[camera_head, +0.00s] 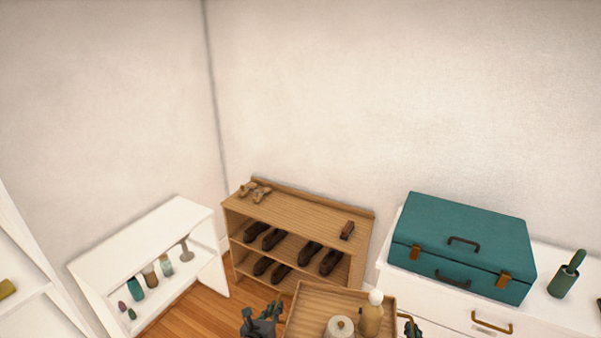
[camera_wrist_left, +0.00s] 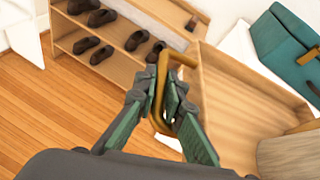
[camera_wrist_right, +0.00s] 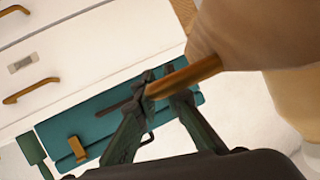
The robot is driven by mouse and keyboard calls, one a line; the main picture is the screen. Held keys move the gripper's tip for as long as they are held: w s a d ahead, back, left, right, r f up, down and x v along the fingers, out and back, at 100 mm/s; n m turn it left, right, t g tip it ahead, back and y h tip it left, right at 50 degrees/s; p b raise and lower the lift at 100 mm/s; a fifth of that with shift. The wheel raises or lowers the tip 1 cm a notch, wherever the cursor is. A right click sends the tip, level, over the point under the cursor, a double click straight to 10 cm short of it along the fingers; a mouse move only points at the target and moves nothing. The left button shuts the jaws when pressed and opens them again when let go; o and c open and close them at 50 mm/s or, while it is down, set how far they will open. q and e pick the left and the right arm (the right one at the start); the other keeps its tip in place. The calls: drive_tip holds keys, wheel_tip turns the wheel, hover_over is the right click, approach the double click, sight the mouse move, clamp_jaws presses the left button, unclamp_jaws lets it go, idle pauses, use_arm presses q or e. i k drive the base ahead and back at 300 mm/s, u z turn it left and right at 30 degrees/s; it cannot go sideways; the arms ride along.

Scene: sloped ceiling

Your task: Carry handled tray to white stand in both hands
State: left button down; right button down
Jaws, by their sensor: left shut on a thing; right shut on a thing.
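The wooden tray (camera_head: 296,318) is at the bottom edge of the head view, its near part cut off. It carries a tan bottle with a white round top (camera_head: 371,318) and a pale roll-like item (camera_head: 339,327). My left gripper (camera_head: 262,325) is shut on the tray's brass handle (camera_wrist_left: 160,72) at its left side. My right gripper (camera_head: 413,330) is at the right side, shut on the other brass handle (camera_wrist_right: 187,77). A low white open stand (camera_head: 140,240) is at the left, apart from the tray.
The white stand's lower shelf holds several small vases (camera_head: 150,276). A wooden shoe rack (camera_head: 300,210) stands behind the tray. A teal case (camera_head: 462,245) and a dark green brush holder (camera_head: 566,275) rest on a white drawer unit (camera_head: 450,298) at right. Wood floor (camera_head: 195,308) is clear left of the tray.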

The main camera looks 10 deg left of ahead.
sight(145, 235)
drive_tip(key=u, duration=0.2)
drive_tip(key=i, duration=1)
drive_tip(key=u, duration=0.5)
drive_tip(key=i, duration=1.2)
drive_tip(key=u, duration=1)
drive_tip(key=i, duration=1.15)
drive_tip(key=u, duration=0.8)
